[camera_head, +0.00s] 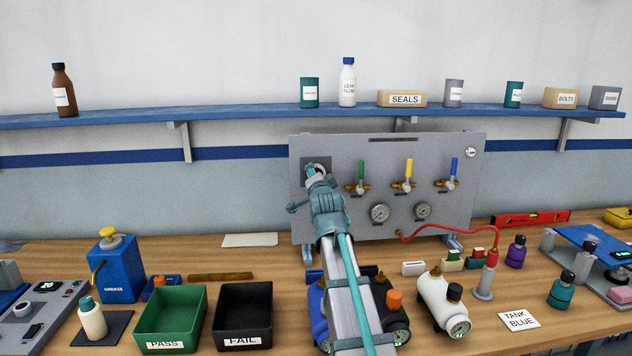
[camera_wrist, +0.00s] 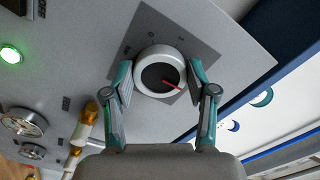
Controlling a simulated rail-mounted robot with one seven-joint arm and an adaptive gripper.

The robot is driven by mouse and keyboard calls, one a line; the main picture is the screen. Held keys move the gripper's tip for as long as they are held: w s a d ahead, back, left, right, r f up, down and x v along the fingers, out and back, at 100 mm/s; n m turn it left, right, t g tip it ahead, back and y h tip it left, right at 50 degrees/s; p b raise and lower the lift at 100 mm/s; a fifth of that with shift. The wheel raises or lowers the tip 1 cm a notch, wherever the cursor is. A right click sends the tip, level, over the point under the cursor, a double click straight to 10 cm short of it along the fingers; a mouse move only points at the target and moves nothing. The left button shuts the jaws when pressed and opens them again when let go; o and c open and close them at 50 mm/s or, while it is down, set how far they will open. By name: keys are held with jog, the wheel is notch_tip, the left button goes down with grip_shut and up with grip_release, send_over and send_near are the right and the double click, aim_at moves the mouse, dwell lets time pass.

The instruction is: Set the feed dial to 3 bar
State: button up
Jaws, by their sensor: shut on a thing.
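The feed dial (camera_wrist: 160,73) is a round knob with a pale rim, a dark face and a red pointer, set on a dark grey square plate (camera_wrist: 185,35) on the panel. In the wrist view the pointer aims to the right and slightly down; the scale marks around it are too small to read surely. My gripper (camera_wrist: 160,80) has one finger on each side of the rim and is shut on the dial. In the head view my gripper (camera_head: 316,172) is at the panel's upper left and covers most of the dial.
The grey panel (camera_head: 335,145) also carries green (camera_head: 361,170), yellow (camera_head: 408,170) and blue (camera_head: 454,167) valve handles and two gauges (camera_head: 380,213) (camera_head: 423,210). A green light (camera_wrist: 10,54) glows in the wrist view. A red hose (camera_head: 455,227), a white tank (camera_head: 434,294) and bins (camera_head: 170,300) stand on the bench below.

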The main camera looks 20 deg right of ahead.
dwell(0.3)
jog(key=o, duration=1.2)
jog(key=shift+c, duration=0.2)
jog(key=v, duration=1.2)
